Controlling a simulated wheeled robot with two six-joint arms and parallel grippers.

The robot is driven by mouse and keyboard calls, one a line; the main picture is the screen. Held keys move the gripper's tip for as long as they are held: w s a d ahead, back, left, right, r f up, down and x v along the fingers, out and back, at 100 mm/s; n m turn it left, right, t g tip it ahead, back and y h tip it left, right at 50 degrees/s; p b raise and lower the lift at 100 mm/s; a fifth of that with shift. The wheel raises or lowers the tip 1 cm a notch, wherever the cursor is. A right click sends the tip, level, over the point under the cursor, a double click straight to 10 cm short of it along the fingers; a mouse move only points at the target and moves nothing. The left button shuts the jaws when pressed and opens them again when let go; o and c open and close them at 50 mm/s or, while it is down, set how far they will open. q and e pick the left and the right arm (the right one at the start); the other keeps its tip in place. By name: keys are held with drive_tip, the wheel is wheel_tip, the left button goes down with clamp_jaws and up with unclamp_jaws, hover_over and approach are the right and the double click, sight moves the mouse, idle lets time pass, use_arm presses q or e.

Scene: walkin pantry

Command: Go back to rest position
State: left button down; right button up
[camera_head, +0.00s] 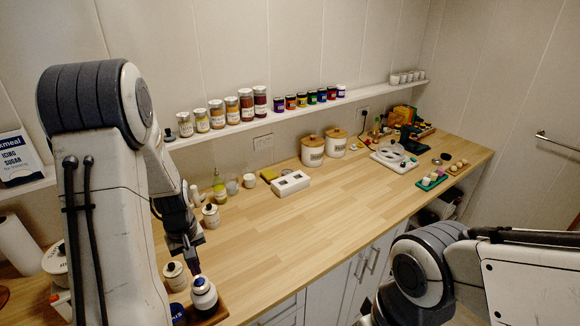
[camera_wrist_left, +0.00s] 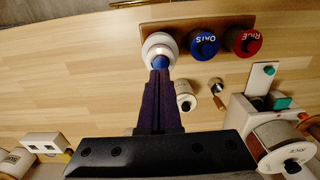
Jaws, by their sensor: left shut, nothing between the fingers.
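My left gripper (camera_head: 195,268) is shut and empty, pointing down at the counter's near left end. Its closed dark fingers (camera_wrist_left: 160,78) show in the left wrist view. Their tips are at or just above the knob of a white jar with blue on it (camera_head: 204,296); I cannot tell whether they touch. The jar (camera_wrist_left: 151,47) stands at one end of a wooden board (camera_wrist_left: 225,22). My right arm comes in at the lower right of the head view, but its gripper is not in view.
Small white jars (camera_head: 175,275) (camera_head: 211,215) stand near the left arm. A shelf of spice jars (camera_head: 246,104) runs along the wall. The counter's middle (camera_head: 300,225) is clear.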

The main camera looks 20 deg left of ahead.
use_arm(q)
drive_tip(key=d+r+m+b, duration=0.3)
drive_tip(key=d+m+b, duration=0.3)
drive_tip(key=d, duration=1.2)
drive_tip(key=s+d+m+h+b, duration=0.1)
drive_tip(key=s+d+m+b, duration=0.3)
drive_tip(key=s+d+m, duration=0.7)
drive_tip(key=s+d, duration=0.1)
drive_tip(key=s, duration=0.4)
drive_tip(key=shift+s+d+r, duration=0.2)
drive_tip(key=shift+d, duration=0.2)
